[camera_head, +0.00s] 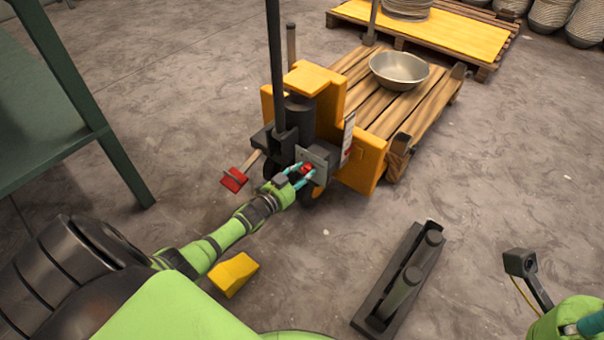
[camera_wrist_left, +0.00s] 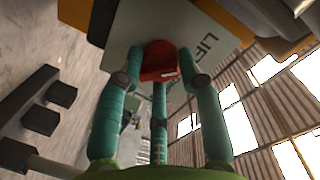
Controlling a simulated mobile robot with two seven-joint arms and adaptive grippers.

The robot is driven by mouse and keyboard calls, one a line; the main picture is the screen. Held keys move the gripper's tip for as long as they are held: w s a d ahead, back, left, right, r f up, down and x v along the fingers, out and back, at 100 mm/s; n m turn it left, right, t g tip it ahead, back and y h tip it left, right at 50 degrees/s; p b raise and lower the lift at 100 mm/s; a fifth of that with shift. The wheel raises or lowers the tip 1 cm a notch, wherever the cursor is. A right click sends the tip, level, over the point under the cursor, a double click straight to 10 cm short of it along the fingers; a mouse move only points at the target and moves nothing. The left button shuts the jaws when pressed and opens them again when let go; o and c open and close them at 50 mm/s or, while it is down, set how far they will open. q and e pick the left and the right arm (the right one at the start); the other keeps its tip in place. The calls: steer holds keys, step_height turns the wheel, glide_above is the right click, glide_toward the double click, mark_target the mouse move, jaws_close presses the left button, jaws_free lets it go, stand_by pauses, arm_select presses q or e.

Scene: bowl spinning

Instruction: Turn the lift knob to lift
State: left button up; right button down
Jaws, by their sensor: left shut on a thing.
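The red lift knob (camera_wrist_left: 158,62) sits on a light plate (camera_wrist_left: 187,20) lettered "LIF", with the rest of the word hidden. In the head view the knob (camera_head: 307,169) is on the near side of the orange pallet lifter (camera_head: 318,80). My left gripper (camera_head: 298,176) is shut on the knob, and its teal fingers (camera_wrist_left: 160,85) surround it in the left wrist view. My right arm shows only partly at the lower right edge of the head view, and its gripper fingers cannot be made out there.
A red pedal (camera_head: 234,180) sticks out left of the lifter. A wooden pallet (camera_head: 440,88) with a metal bowl (camera_head: 399,70) is behind it. A yellow wedge (camera_head: 234,274) and a dark rack (camera_head: 374,312) lie on the floor. A green table frame (camera_head: 62,120) stands left.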

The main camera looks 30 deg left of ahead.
arm_select(q)
steer(key=shift+w+a+r, duration=0.1)
steer(key=shift+a, duration=0.25)
steer(key=o, duration=1.2)
steer(key=shift+c, duration=0.2)
steer(key=shift+d, duration=0.1)
steer(key=shift+d, duration=0.1)
steer(key=s+a+r, duration=0.1)
steer(key=s, duration=1.1)
steer(key=shift+r, duration=0.15)
